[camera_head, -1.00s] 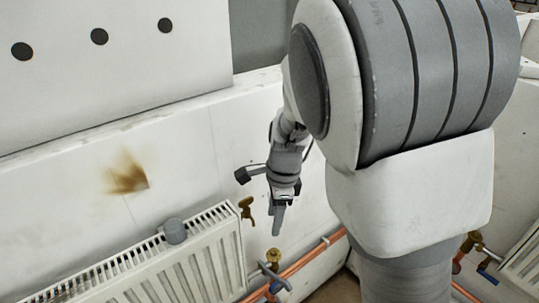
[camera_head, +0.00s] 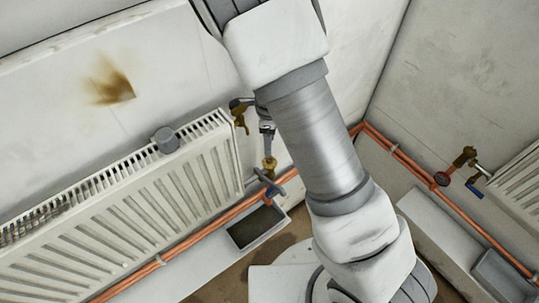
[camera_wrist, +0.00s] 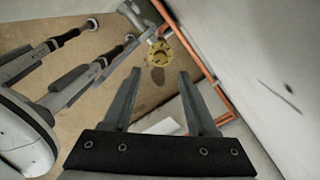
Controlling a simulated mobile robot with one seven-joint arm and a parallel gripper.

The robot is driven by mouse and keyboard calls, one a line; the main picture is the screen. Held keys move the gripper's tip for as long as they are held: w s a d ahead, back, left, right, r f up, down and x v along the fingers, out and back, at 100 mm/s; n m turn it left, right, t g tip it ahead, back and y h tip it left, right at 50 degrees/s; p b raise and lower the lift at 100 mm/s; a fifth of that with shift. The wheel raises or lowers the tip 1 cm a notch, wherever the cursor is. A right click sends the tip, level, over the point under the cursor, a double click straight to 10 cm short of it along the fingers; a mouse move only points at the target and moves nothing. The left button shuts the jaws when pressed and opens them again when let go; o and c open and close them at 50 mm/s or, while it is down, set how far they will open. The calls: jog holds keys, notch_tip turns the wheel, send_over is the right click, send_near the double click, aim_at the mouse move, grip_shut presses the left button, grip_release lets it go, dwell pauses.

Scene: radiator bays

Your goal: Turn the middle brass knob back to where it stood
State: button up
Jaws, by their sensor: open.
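A brass knob (camera_head: 269,162) stands on the valve at the lower right end of the near radiator, above a blue-grey handle (camera_head: 270,184). In the wrist view it is a round yellow-brass cap (camera_wrist: 160,53) with a notched rim, seen from above. My gripper (camera_head: 267,144) is just above the knob, partly hidden by my arm in the head view. In the wrist view my gripper (camera_wrist: 159,73) has its two fingers apart and empty, with the knob beyond the tips, roughly centred between them. I see no contact.
The white radiator (camera_head: 150,205) is left of the knob, with a grey cap (camera_head: 166,139) on top. A brass fitting (camera_head: 239,117) is on the wall close by. Copper pipes (camera_head: 225,217) run low along the wall. A dark tray (camera_head: 255,226) lies below. Another brass valve (camera_head: 465,157) stands right.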

aim_at(269, 160)
notch_tip(269, 160, down, 7)
jog(key=shift+f, duration=0.1)
dwell(0.3)
grip_shut()
